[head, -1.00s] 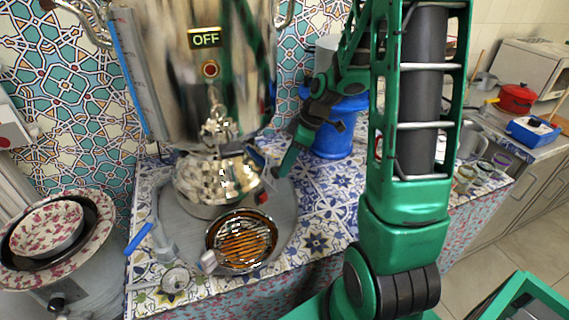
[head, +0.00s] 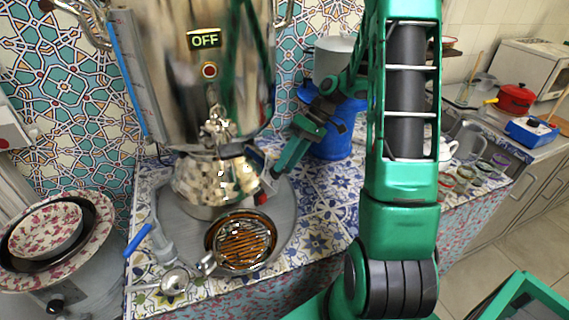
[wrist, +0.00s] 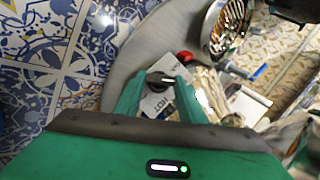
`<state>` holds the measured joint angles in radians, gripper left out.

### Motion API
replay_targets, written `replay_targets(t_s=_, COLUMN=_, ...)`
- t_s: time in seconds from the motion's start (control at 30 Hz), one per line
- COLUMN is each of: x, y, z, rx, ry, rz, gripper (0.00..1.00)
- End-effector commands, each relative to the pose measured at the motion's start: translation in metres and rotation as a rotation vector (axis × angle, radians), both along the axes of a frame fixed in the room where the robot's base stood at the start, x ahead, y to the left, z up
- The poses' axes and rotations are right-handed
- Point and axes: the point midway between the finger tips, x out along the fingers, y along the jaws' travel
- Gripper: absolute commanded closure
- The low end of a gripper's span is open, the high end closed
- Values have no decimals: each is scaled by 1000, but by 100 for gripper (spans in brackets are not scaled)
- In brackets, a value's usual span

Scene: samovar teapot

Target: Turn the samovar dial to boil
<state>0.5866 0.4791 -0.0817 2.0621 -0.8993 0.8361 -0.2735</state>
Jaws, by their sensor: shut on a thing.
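The samovar (head: 165,70) is a large shiny metal urn in the head view. Its display (head: 204,39) reads OFF, with a round red light (head: 209,70) below. The dial (wrist: 155,78) is a dark knob with a pale pointer mark, seen in the wrist view on a white plate (wrist: 158,106) lettered HOT. My gripper (wrist: 158,84) is shut on the dial, one finger on each side. In the head view my gripper (head: 277,172) reaches the samovar's lower right side, and the dial is hard to make out there.
A grated drip tray (head: 241,243) stands before the samovar, and a red knob (wrist: 185,57) is close to my fingers. A blue bucket (head: 335,138) stands behind my arm. A ladle (head: 174,281) lies at the front left; patterned bowls (head: 45,231) stand at far left.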

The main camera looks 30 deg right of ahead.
Motion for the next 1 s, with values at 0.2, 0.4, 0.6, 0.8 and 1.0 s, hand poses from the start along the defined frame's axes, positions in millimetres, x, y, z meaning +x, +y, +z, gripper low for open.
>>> replay_targets(t_s=0.2, x=3, y=-3, z=0, rx=27, ry=33, rz=-44, gripper=86)
replay_targets(t_s=0.4, x=3, y=-3, z=1, rx=36, ry=44, rz=-56, gripper=86)
replay_targets(t_s=0.6, x=3, y=-3, z=1, rx=36, ry=44, rz=-56, gripper=86)
replay_targets(t_s=0.8, x=3, y=-3, z=1, rx=36, ry=44, rz=-56, gripper=47)
replay_targets(t_s=1.0, x=2, y=-2, z=0, rx=37, ry=47, rz=-54, gripper=45)
